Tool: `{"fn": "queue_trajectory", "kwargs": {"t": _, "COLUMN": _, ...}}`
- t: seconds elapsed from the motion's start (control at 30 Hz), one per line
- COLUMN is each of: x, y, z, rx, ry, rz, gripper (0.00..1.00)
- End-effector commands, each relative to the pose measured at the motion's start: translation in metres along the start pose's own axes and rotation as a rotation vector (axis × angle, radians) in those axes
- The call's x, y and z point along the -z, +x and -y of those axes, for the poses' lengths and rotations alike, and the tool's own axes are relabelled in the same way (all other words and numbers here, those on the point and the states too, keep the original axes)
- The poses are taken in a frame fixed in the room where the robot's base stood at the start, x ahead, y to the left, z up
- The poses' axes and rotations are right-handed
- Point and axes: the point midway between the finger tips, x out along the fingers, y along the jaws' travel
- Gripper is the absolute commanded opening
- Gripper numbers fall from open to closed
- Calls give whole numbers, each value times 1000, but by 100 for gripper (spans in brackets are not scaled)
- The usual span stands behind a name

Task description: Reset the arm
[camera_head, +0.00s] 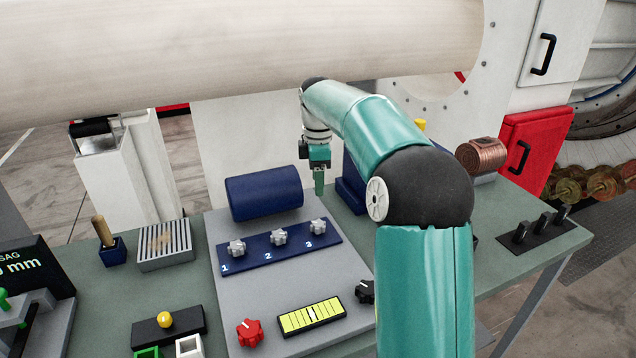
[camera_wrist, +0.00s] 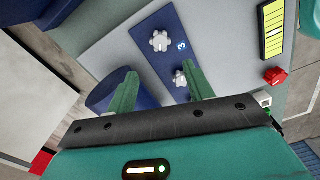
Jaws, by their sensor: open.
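My gripper (camera_head: 319,182) hangs from my teal arm above the back of the grey control panel (camera_head: 350,252), to the right of a dark blue cylinder (camera_head: 264,193). In the wrist view my gripper (camera_wrist: 163,92) has its two green fingers spread apart, with nothing held between them. Beyond the fingers are the blue strip with grey knobs and its number 3. My arm hides part of the bench and the panel's right side.
The panel holds three grey knobs (camera_head: 278,237), a red knob (camera_head: 250,332), a black knob (camera_head: 365,291) and a yellow gauge (camera_head: 312,316). A large pale roll (camera_head: 240,50) spans overhead behind. A copper spool (camera_head: 481,156) and black switches (camera_head: 541,226) stand at right.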

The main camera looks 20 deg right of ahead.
Motion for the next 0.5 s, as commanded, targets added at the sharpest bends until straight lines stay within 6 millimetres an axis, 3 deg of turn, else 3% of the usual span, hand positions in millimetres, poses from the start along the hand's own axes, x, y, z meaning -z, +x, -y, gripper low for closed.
{"fn": "queue_trajectory", "kwargs": {"t": 0.33, "x": 1, "y": -2, "z": 2, "rx": -4, "ry": 7, "rz": 2, "gripper": 52}}
{"fn": "queue_trajectory", "kwargs": {"t": 0.5, "x": 14, "y": -20, "z": 28, "rx": -44, "ry": 85, "rz": 16, "gripper": 52}}
